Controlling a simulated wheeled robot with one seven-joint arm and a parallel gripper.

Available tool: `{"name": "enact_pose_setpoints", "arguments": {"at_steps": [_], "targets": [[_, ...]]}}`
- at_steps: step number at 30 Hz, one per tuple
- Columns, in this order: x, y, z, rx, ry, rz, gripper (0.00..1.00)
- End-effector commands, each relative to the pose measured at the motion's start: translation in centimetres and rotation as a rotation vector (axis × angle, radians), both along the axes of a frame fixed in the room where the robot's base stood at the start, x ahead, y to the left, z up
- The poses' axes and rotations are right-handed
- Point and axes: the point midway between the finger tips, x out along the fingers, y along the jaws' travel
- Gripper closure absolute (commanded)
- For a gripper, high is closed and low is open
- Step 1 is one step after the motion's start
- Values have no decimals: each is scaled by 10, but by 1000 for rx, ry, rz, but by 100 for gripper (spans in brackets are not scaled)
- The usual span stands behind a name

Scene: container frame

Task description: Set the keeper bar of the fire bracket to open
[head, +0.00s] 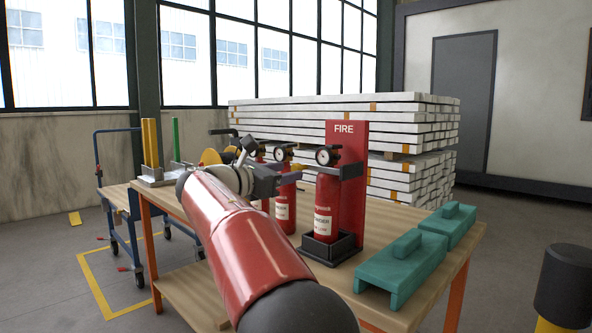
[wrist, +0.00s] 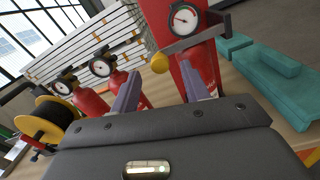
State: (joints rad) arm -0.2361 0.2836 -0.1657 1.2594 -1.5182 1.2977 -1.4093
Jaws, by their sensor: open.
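The fire bracket is a red board (head: 346,140) marked FIRE, with a black tray at its foot. A red extinguisher (head: 327,205) with a round gauge stands in it. The grey keeper bar (wrist: 190,43) runs across the extinguisher's neck below the gauge and ends in a yellow knob (wrist: 159,63). The knob also shows in the head view (head: 297,167), at the bracket's left. My gripper (wrist: 160,82) is open and empty. Its two fingers point at the knob, which appears between and just beyond the tips, with no clear contact.
Two more extinguishers (wrist: 122,80) stand left of the bracket, close to my gripper, with a yellow reel (wrist: 45,118) beyond. Two teal blocks (head: 402,262) lie on the wooden table (head: 335,277) at right. Stacked white beams (head: 410,135) stand behind.

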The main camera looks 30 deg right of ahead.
Motion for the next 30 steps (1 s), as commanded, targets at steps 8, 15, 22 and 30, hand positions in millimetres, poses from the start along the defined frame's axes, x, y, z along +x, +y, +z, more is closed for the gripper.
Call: {"name": "enact_pose_setpoints", "arguments": {"at_steps": [8, 15, 22, 30], "targets": [[13, -36, 0, 1, -1, -1, 54], [15, -42, 0, 3, -1, 0, 54], [15, -42, -1, 3, -1, 1, 68], [14, -41, -1, 3, -1, 1, 100]]}}
